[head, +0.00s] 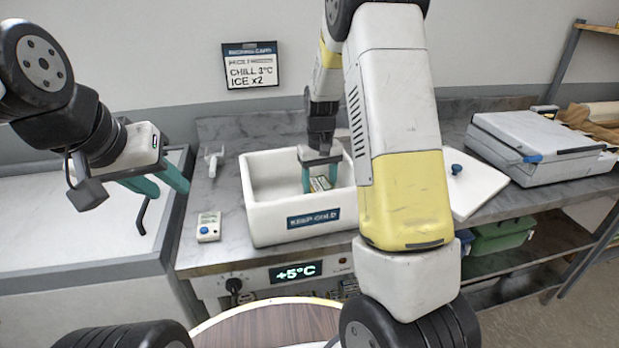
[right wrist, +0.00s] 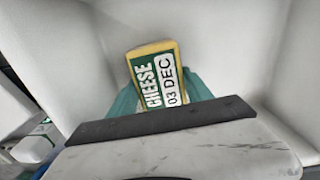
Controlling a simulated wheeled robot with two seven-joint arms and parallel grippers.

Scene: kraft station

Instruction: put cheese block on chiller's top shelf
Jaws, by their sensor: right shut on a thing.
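The cheese block (right wrist: 158,75), with a yellow edge and a green and white label reading CHEESE 03 DEC, is between the teal fingers of my right gripper. In the head view the block (head: 320,184) shows low inside the white KEEP COLD box (head: 262,208). My right gripper (head: 319,178) reaches down into that box and is shut on the block.
A white lid (head: 480,190) lies right of the box, partly behind my arm. A grey case (head: 535,148) stands further right. A small device with a blue button (head: 208,227) is left of the box. A round wooden top (head: 265,328) is in front.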

